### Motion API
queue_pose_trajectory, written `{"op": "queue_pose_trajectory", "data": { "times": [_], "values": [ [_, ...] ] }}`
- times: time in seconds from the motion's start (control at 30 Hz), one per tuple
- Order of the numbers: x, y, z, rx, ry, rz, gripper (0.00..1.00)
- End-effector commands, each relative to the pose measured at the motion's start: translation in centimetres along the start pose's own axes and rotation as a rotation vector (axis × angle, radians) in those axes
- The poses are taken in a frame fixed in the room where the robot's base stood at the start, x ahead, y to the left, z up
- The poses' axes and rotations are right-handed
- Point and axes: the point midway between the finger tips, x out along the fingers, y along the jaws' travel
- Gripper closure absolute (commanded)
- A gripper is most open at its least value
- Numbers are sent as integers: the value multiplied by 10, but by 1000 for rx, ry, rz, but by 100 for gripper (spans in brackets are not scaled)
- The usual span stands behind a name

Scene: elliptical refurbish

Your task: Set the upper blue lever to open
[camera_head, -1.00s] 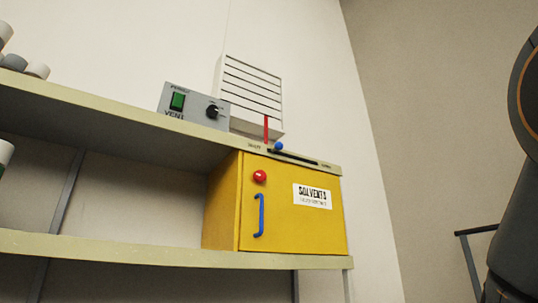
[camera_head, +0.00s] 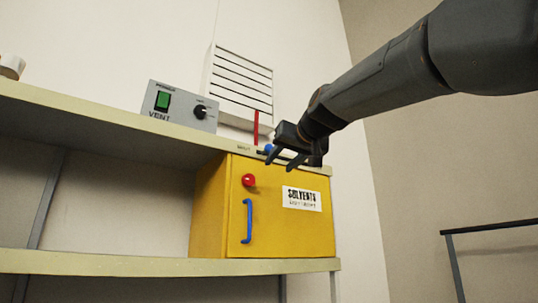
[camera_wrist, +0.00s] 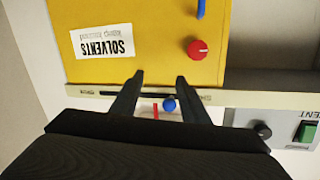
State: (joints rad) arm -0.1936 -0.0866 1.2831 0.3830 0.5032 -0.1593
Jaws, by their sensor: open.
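The upper blue lever shows as a round blue knob (camera_head: 268,149) on the front edge of the upper shelf, above the yellow solvents cabinet (camera_head: 280,240). It stands near the left end of a dark slot with small labels at its ends. In the wrist view, which is upside down, the knob (camera_wrist: 169,105) is near the right end of the slot (camera_wrist: 135,94). My gripper (camera_head: 279,163) is open and empty. Its fingers (camera_wrist: 160,76) reach over the shelf edge, with the knob between them in the picture, nearer one finger; contact cannot be told.
A red upright strip (camera_head: 256,127) stands beside the knob. Behind are a white louvred vent (camera_head: 238,85) and a grey vent switch box (camera_head: 180,107). The cabinet door has a red knob (camera_head: 249,180) and a blue handle (camera_head: 247,221). A dark rail (camera_head: 490,226) stands at right.

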Motion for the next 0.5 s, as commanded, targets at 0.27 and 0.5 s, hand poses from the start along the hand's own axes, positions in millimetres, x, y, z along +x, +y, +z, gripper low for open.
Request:
{"op": "queue_pose_trajectory", "data": {
  "times": [0.27,0.5],
  "values": [
    [-20,-27,-58,-6,91,-41,59],
    [15,-28,-61,-5,89,-41,59]
  ]
}}
